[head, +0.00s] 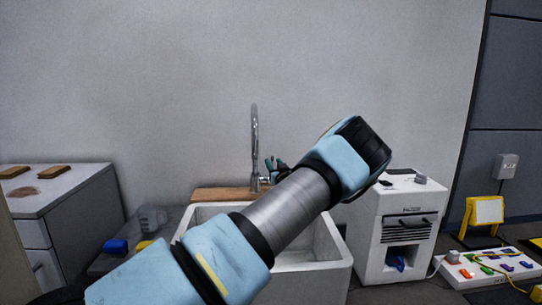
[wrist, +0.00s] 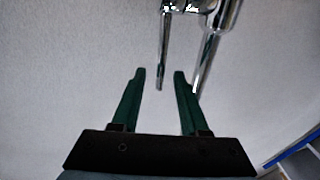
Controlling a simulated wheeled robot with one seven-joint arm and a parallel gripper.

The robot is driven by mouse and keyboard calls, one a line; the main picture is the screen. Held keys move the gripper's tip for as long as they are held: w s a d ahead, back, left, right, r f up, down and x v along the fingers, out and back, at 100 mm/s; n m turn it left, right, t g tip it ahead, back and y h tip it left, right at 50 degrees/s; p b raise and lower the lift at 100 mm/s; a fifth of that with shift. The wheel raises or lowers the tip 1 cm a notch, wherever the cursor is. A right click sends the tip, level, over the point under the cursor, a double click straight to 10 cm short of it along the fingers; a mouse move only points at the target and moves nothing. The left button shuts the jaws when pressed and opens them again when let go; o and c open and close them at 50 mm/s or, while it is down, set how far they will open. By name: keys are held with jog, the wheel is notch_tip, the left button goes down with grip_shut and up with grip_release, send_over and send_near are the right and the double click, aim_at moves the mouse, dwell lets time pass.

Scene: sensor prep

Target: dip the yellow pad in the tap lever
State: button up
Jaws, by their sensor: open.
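The chrome tap (head: 255,145) stands at the back of the white sink (head: 333,240). In the wrist view its thin lever (wrist: 163,50) hangs down, its lower end in line between my fingers. The thicker tap pipe (wrist: 215,45) passes by the right finger. My gripper (wrist: 159,74) is open with dark green fingers, and nothing is clasped. In the head view my gripper (head: 275,164) shows small beside the tap, partly hidden by my arm. A small yellow item (head: 143,245), possibly the yellow pad, lies left of the sink; I cannot tell its shape.
A blue item (head: 115,246) and a clear jug (head: 152,219) are near the yellow item. A cabinet with brown blocks (head: 54,172) stands left. A white machine (head: 394,230) stands right of the sink, and a yellow-framed stand (head: 487,211) farther right. My arm crosses above the sink.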

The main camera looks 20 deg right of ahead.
jog(key=shift+s+f+p, duration=0.2)
jog(key=shift+s+p, duration=0.2)
jog(key=shift+s, duration=0.95)
jog(key=shift+s+f+p, duration=0.15)
jog(key=shift+s+p, duration=0.2)
jog(key=shift+s, duration=1)
jog(key=s+a+n+g+y+p, duration=0.15)
jog(key=a+g+p, duration=0.55)
jog(key=a, duration=1.1)
jog(key=s+a+r+m+g+h+p, duration=0.15)
jog(key=s+a+r+g, duration=0.3)
jog(key=s, duration=0.65)
jog(key=s+a+r+g+p, duration=0.3)
jog(key=s+a+r, duration=0.2)
jog(key=s, duration=0.6)
jog(key=s+a+r+m+g+h+p, duration=0.1)
jog(key=s+a+r+g+p, duration=0.25)
jog(key=s, duration=0.75)
notch_tip(320, 180, up, 37)
jog(key=a+p, duration=0.1)
jog(key=p, duration=3.3)
jog(key=shift+w+a, duration=0.15)
jog(key=shift+w, duration=0.25)
jog(key=shift+r, duration=0.1)
